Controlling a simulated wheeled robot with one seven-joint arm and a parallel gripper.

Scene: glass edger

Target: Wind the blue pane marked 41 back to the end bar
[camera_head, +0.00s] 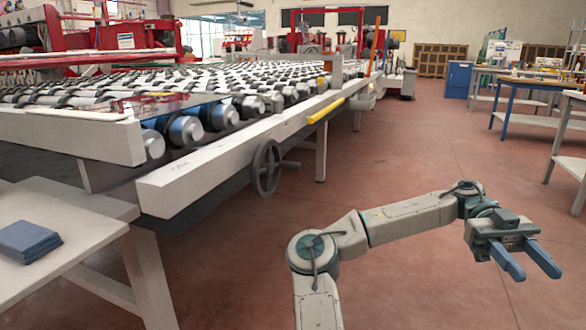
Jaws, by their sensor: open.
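A thin glass pane (190,104) lies flat on the rollers at the near end of the conveyor, close to the pale end bar (70,132). Reddish patches show on it, and some rollers by it look blue. I cannot read a 41 on it, nor tell whether it touches the bar. A dark handwheel (267,167) with a side handle is mounted on the conveyor's long side rail. My gripper (534,272) is open and empty, with two blue fingers, out over the floor at the lower right, well apart from the wheel and the pane.
A pale table (75,220) with a stack of blue cloths (28,241) stands at the lower left. The conveyor's side rail (235,150) carries a yellow strip (325,110). Workbenches (515,90) stand at the right. The red floor (420,150) between is clear.

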